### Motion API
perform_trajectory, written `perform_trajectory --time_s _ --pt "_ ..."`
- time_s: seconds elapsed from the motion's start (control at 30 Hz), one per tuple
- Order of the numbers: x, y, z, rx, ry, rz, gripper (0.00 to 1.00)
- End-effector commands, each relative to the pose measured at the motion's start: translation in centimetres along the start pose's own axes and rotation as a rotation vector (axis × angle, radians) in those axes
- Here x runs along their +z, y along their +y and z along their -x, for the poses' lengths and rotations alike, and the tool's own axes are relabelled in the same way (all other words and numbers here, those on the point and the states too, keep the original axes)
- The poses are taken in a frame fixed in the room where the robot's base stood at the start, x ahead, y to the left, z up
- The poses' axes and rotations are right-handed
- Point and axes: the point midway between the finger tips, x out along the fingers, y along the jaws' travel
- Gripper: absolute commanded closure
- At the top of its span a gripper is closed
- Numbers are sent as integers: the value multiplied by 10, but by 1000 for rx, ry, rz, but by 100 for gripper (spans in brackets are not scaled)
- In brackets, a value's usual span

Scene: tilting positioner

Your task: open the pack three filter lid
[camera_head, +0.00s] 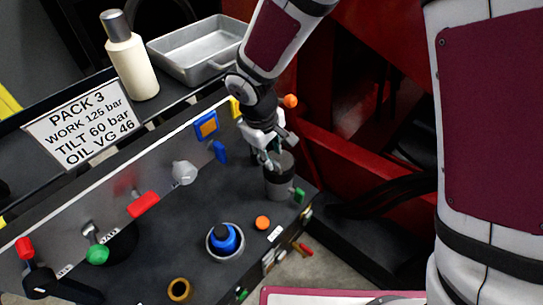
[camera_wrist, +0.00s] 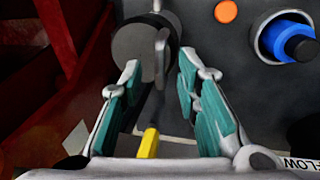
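A dark grey cylinder with a lid (camera_head: 281,162), which I take to be the filter, stands at the right end of the panel. In the wrist view its round top (camera_wrist: 135,42) is just beyond my fingertips, with a thin upright grey handle (camera_wrist: 161,55) in front. My gripper (camera_head: 270,158) is at the cylinder's top. In the wrist view my gripper (camera_wrist: 160,64) is open, its teal-padded fingers on either side of the handle with gaps on both sides. In the head view the arm's end partly hides the lid.
A PACK 3 sign (camera_head: 82,117), cream bottle (camera_head: 131,60) and metal tray (camera_head: 200,50) are behind the panel. A red handle (camera_head: 143,204), grey knob (camera_head: 184,172), blue lever (camera_head: 220,151), blue-capped cup (camera_head: 225,241) and orange button (camera_head: 262,222) are nearby.

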Motion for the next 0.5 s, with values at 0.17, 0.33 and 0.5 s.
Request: perform_trajectory --time_s 0.17,0.33,0.5 --pt "0 0 -14 0 -1 1 70" --pt "0 0 -15 0 0 1 70" --pt "0 0 -15 0 0 1 75"
